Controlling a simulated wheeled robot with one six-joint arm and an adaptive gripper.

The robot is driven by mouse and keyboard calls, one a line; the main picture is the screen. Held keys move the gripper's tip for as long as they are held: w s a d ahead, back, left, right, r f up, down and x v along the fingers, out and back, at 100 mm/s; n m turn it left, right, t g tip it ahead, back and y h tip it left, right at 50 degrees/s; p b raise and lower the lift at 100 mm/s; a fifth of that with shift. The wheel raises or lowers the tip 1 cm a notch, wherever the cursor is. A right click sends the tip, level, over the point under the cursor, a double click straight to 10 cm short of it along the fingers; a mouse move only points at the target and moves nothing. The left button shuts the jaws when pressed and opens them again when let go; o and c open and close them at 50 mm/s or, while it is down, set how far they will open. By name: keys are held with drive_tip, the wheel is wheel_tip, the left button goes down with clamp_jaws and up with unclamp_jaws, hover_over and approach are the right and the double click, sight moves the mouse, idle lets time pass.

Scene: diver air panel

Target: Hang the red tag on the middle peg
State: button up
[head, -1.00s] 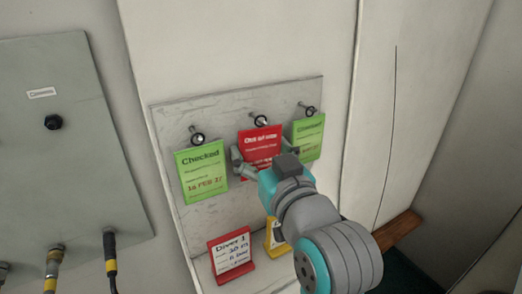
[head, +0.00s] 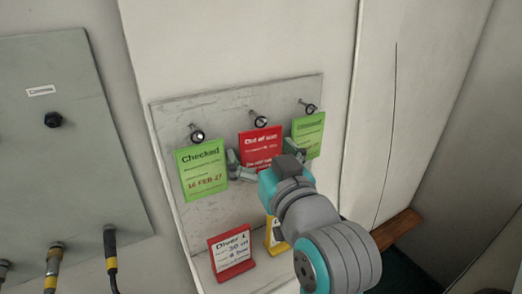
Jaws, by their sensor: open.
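My gripper (head: 260,162) is open in front of the tag's lower part. The tag's lower right is covered by my gripper. I cannot tell whether a finger touches it.
Green tags hang on the left peg (head: 193,129) and right peg (head: 304,103), close beside my gripper. A red card stand (head: 232,256) and a partly hidden yellow one (head: 273,238) stand below. A grey panel (head: 60,170) with hoses is at left.

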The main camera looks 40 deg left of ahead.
drive_tip(key=v, duration=0.7)
drive_tip(key=shift+d, duration=0.25)
drive_tip(key=shift+f, duration=0.1)
drive_tip(key=w+d+f+m+t+h, duration=0.1)
drive_tip(key=d+f+m+t+h, duration=0.15)
drive_tip(key=d+f, duration=0.7)
drive_tip(key=w+d+f+m+t+h, duration=0.2)
drive_tip(key=d+f+m+h, duration=0.35)
drive_tip(key=f, duration=0.75)
drive_tip(key=s+d+f+m+t+h, duration=0.1)
drive_tip(key=s+d+f, duration=0.35)
drive_tip(key=d, duration=0.25)
drive_tip(key=s+d+f+t+h, duration=0.1)
drive_tip(key=s+d+f, duration=0.2)
drive_tip(key=d+f, duration=0.3)
drive_tip(key=s+d+f+m+h, duration=0.1)
drive_tip(key=s+d+h, duration=0.1)
drive_tip(key=s, duration=0.5)
drive_tip(key=s+d+f+m+h, duration=0.1)
drive_tip(key=s+d, duration=0.4)
drive_tip(key=s, duration=0.3)
drive_tip(key=s+d+f+g+h, duration=0.1)
drive_tip(key=s+d, duration=0.3)
drive_tip(key=s, duration=0.4)
drive_tip(key=shift+d+m+h, duration=0.25)
drive_tip(key=shift+m+h, duration=0.15)
drive_tip(key=shift+h, duration=0.4)
